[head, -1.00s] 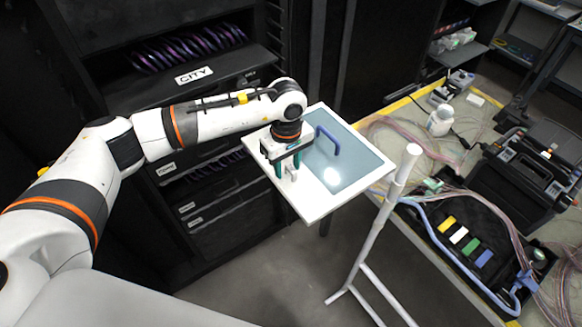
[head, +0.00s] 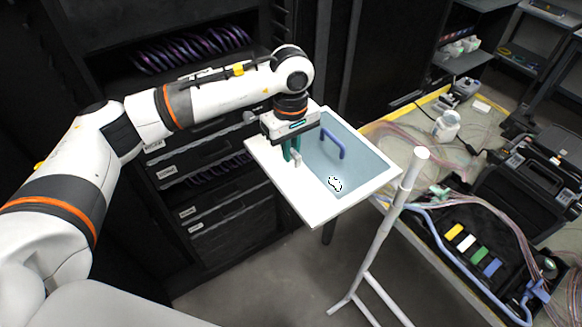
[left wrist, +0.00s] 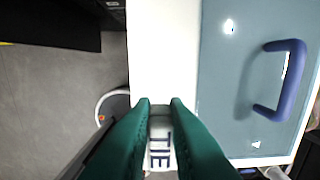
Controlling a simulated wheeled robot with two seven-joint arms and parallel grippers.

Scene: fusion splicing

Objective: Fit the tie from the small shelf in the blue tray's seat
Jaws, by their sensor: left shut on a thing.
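My left gripper (head: 293,155) is shut on a small pale piece, the tie (head: 297,160), and holds it over the white edge of the small shelf (head: 312,214). In the left wrist view the tie (left wrist: 160,140) shows between the green fingertips (left wrist: 160,105), with letters reading TIE. A flat blue panel (head: 350,165) with an upright blue handle (head: 333,141) takes up the rest of the white-framed top, right of the gripper. I cannot pick out a seat there. My right gripper is out of view.
A white pole stand (head: 385,220) rises in front of the shelf's right side. A bench at right bears a blue-rimmed dark tray (head: 440,235) with coloured blocks, a black case (head: 530,165), a bottle (head: 447,124) and loose cables. Dark rack drawers (head: 220,215) stand behind my arm.

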